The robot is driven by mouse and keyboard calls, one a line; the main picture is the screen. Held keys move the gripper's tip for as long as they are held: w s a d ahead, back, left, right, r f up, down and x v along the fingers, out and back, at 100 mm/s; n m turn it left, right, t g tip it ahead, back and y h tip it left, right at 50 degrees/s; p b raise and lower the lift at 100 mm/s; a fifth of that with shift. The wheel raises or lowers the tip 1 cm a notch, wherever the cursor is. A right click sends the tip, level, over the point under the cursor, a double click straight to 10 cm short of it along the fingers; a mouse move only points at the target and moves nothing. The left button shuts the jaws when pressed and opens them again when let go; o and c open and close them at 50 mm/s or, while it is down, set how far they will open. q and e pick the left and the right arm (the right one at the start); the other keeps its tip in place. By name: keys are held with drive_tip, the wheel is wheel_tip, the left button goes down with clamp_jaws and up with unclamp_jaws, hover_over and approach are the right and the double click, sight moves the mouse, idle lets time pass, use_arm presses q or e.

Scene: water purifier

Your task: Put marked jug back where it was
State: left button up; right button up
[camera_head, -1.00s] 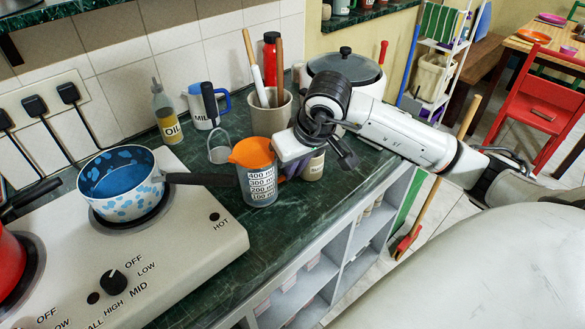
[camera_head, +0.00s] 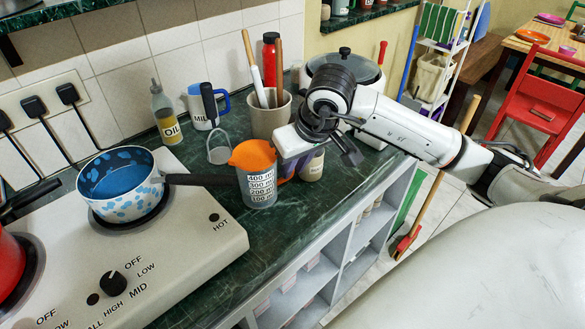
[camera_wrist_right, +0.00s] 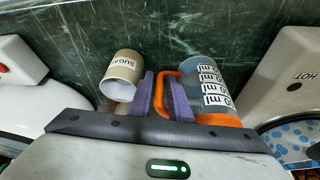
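The marked jug (camera_head: 258,187) is a clear measuring jug with an orange rim and handle and a millilitre scale. It is upright at the counter, right of the stove; I cannot tell whether its base touches the surface. In the right wrist view the jug (camera_wrist_right: 205,85) is right of centre. My right gripper (camera_head: 287,168) is at the jug's handle. Its purple fingers (camera_wrist_right: 163,95) stand close together on both sides of the orange handle, with only a narrow gap that the handle fills. My left gripper is not in view.
A sugar pot (camera_head: 312,166) stands just right of the jug, close to the fingers. A blue-spotted pan (camera_head: 122,188) on the stove has its handle reaching toward the jug. A utensil crock (camera_head: 270,118), milk jug (camera_head: 199,110) and oil bottle (camera_head: 166,118) stand behind. Counter in front is clear.

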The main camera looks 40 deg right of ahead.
drive_tip(key=v, duration=1)
drive_tip(key=shift+s+a, duration=0.15)
